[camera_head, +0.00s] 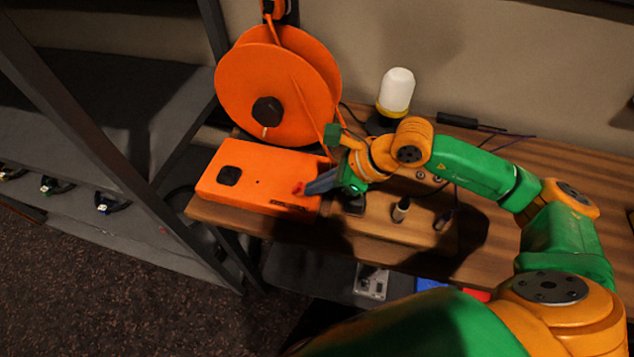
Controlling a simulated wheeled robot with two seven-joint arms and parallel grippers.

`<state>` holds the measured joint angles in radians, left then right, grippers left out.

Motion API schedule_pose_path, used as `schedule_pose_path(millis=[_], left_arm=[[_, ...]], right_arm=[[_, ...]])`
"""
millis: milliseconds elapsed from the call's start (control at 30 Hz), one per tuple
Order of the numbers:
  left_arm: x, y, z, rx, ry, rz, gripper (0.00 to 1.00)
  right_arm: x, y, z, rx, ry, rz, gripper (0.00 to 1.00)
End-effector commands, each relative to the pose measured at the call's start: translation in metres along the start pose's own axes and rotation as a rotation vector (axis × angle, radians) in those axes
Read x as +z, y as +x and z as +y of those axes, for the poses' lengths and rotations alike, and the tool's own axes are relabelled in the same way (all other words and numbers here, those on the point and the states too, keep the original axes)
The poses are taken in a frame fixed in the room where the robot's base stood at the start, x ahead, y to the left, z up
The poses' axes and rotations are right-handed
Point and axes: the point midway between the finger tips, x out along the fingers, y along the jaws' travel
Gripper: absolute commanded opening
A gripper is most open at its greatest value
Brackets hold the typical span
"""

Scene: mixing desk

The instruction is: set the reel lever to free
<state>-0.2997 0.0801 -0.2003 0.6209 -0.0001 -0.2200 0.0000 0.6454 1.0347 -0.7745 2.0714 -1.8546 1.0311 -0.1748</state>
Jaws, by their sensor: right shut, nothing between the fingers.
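The large orange reel (240,85) stands upright at the back left of the desk, with a dark hub (267,111) at its middle and a short pale mark below the hub. In front of it lies a flat orange box (250,165) with a black square knob (229,175) on top. A small red lever-like piece (298,188) shows at the box's right front part. My right gripper (308,187) is shut and empty, its dark fingertips right beside the red piece; I cannot tell whether they touch. My left gripper is not in view.
A white and yellow lamp (396,92) stands behind my right arm. Small dark-capped pegs (401,208) stand on the wooden desk (390,235) right of the box. Cables run along the back. A dark metal frame (120,150) rises at the left.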

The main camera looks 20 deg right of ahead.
Motion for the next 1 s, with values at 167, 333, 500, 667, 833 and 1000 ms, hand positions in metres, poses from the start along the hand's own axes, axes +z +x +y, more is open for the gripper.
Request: schedule_pose_path(millis=[167,333,500,667,833,1000], left_arm=[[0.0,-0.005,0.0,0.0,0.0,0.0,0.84],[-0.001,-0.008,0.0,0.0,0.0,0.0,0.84],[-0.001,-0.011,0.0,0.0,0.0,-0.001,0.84],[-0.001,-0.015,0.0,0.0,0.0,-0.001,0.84],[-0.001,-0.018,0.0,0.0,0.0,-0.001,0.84],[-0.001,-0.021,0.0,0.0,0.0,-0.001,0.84]], right_arm=[[0.003,-0.001,0.0,0.001,0.0,0.03,0.0],[0.005,-0.002,0.0,0.0,-0.001,0.057,0.0],[0.007,-0.002,0.0,0.001,-0.001,0.09,0.0],[0.01,-0.002,0.0,0.0,-0.002,0.125,0.0],[0.012,-0.003,0.0,0.001,-0.001,0.167,0.0],[0.015,-0.002,0.0,0.0,-0.002,0.213,0.0]])
